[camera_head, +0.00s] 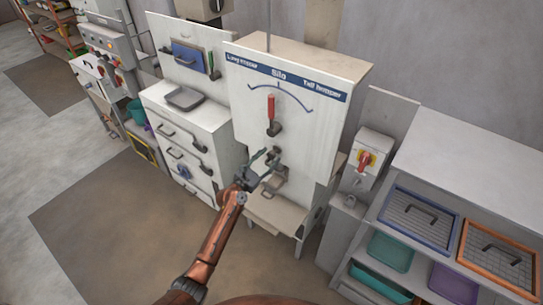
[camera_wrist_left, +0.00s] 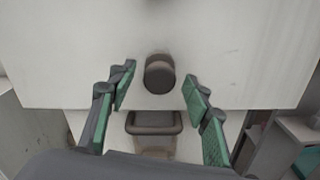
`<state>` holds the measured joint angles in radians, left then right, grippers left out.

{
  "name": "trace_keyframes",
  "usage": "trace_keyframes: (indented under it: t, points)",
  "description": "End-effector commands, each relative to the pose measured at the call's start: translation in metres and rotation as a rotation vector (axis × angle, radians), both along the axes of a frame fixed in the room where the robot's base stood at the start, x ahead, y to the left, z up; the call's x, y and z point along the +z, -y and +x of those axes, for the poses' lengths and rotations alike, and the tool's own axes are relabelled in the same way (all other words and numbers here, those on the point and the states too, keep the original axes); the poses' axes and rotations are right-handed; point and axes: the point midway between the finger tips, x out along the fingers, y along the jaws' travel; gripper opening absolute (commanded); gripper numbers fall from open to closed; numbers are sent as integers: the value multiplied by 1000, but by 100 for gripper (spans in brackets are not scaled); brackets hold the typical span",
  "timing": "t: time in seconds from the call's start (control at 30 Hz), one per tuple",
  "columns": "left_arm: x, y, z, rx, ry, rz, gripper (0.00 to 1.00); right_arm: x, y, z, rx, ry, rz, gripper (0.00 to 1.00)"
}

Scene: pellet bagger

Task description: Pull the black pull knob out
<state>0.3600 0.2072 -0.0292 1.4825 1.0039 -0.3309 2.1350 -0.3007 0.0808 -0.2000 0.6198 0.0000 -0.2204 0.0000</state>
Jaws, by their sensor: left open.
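The black pull knob (camera_wrist_left: 159,75) is a short dark round knob on the white front panel (camera_wrist_left: 230,60) of the silo machine. In the left wrist view it stands ahead of the fingertips, centred sideways between them. My left gripper (camera_wrist_left: 158,88) is open with green-padded fingers on either side, and nothing is held. In the head view my left gripper (camera_head: 262,167) is at the lower part of the panel, close to the knob (camera_head: 277,151), which is small and partly hidden there. I cannot tell the exact gap between the fingers and the panel.
A dark handle (camera_wrist_left: 153,123) sits just below the knob. A red rotary switch (camera_head: 365,160) is on a box to the right. A drawer cabinet (camera_head: 188,135) stands to the left.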

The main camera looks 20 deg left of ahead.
Motion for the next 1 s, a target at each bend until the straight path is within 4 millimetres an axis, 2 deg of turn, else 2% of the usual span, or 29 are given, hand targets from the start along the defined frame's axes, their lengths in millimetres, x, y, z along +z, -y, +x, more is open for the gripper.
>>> trace_keyframes:
  t: [0.2, 0.5, 1.0]
  points:
    - [-1, 6, 19, 0, 0, 2, 45, -3, 0, 0, 0, 0, 0, 40]
    - [0, 7, 21, 0, 0, 2, 45, -2, 0, 0, 0, 0, 0, 40]
    - [-1, 7, 20, 0, 0, 2, 11, -2, -2, 1, -1, 1, 1, 40]
